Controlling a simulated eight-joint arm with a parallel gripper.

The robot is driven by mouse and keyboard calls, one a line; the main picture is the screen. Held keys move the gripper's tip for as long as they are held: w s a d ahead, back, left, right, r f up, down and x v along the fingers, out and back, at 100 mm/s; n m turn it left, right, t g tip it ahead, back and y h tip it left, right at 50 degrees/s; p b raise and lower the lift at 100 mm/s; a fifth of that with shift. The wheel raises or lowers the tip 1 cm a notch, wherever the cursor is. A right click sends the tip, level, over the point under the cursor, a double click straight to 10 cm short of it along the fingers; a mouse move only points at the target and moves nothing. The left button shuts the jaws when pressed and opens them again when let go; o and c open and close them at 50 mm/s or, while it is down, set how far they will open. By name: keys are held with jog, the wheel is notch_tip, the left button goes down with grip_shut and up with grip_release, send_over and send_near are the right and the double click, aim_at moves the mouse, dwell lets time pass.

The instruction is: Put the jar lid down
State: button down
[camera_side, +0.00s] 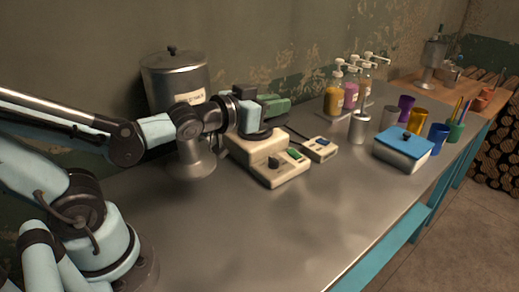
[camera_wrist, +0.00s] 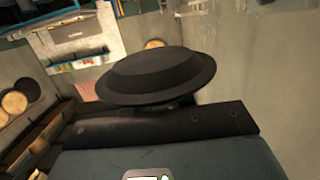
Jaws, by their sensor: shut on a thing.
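The jar lid (camera_wrist: 155,75) is a dark round disc with a raised rim, filling the upper middle of the wrist view. It is tilted in that view, in front of my gripper (camera_wrist: 165,115). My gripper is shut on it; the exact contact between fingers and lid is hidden. In the side view, my gripper (camera_side: 265,108) is above the cream hot-plate device (camera_side: 258,150). Whether the lid touches the device's dark top cannot be told there, as dark parts overlap.
A metal canister (camera_side: 175,85) stands behind my arm. A small cream control box (camera_side: 320,149) is right of the device. Pump bottles (camera_side: 334,100), a metal jar (camera_side: 358,127), colored cups (camera_side: 417,120) and a blue-lidded box (camera_side: 403,150) stand farther right. The front metal tabletop (camera_side: 225,225) is clear.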

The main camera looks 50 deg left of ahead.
jog(key=shift+w+a+f+n+y, duration=0.1)
jog(key=shift+w+a+n+y, duration=0.15)
jog(key=shift+w+y, duration=0.25)
jog(key=shift+w+a+f+n+y, duration=0.1)
jog(key=shift+w+n+y, duration=0.25)
jog(key=shift+w+y, duration=0.1)
jog(key=w+a+r+n+g+y, duration=0.4)
jog(key=w+a+r+n+y, duration=0.1)
jog(key=r+y, duration=0.4)
jog(key=a+n, duration=0.1)
jog(key=n, duration=0.1)
jog(key=shift+w+r+n+g, duration=0.25)
jog(key=shift+r+n+g, duration=0.05)
jog(key=shift+r+g, duration=0.1)
jog(key=shift+a, duration=0.1)
jog(key=w+a+f, duration=0.2)
jog(key=a+f, duration=0.8)
jog(key=a, duration=0.1)
jog(key=shift+a+f, duration=0.2)
jog(key=shift+f, duration=0.2)
jog(key=shift+f, duration=0.1)
